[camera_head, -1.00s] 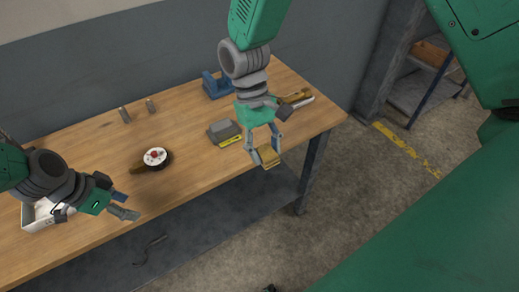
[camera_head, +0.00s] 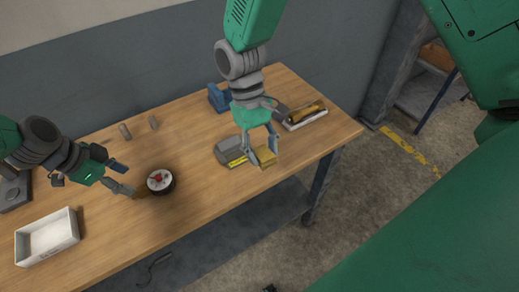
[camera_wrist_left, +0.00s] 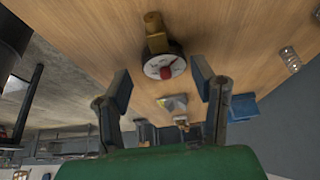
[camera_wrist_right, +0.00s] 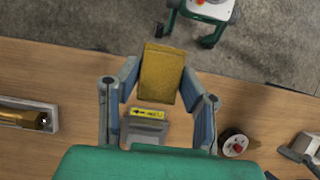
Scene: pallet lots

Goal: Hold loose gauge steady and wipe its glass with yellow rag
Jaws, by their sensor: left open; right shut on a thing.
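The gauge (camera_head: 160,181) lies on the wooden bench, with a dark rim, a pale face with a red mark, and a brass fitting (camera_head: 140,191). It also shows in the left wrist view (camera_wrist_left: 160,67) and the right wrist view (camera_wrist_right: 236,145). My left gripper (camera_head: 129,190) is open beside the brass fitting, with the gauge ahead of its fingers. My right gripper (camera_head: 262,162) is shut on the yellow rag (camera_head: 264,157), near the front edge of the bench. The rag, a folded block, shows between its fingers in the right wrist view (camera_wrist_right: 161,72).
A grey block with a yellow label (camera_head: 230,149) sits just left of my right gripper. A white bin (camera_head: 47,238) stands at the left front. A tray with a brass part (camera_head: 305,116) lies at the right end. Two small metal cylinders (camera_head: 125,131) stand at the back.

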